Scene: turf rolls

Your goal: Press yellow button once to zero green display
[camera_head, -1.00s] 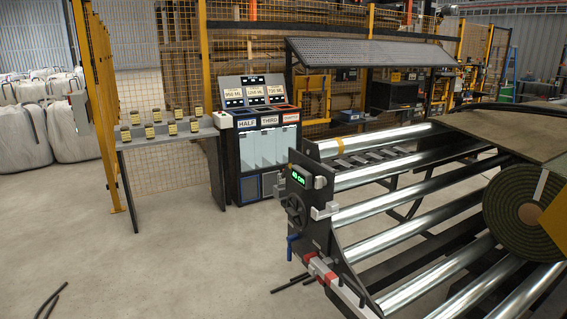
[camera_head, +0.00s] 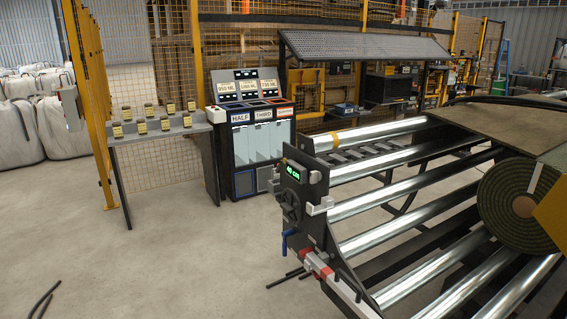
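The green display (camera_head: 293,173) is on the dark end plate (camera_head: 297,205) of the roller machine, in the middle of the head view. It reads what looks like "40 cm". A small pale knob or button (camera_head: 315,177) sits just right of the display; its colour looks whitish, and I cannot tell whether it is the yellow button. No clearly yellow button shows on the plate. A round dark handwheel is below the display. Neither of my grippers is in view.
Shiny rollers (camera_head: 388,188) run right from the end plate, with a turf roll (camera_head: 501,190) on them. A dispenser stand (camera_head: 258,146) and a shelf of small jars (camera_head: 162,135) stand behind. The concrete floor (camera_head: 190,260) in front is clear except for dark rods.

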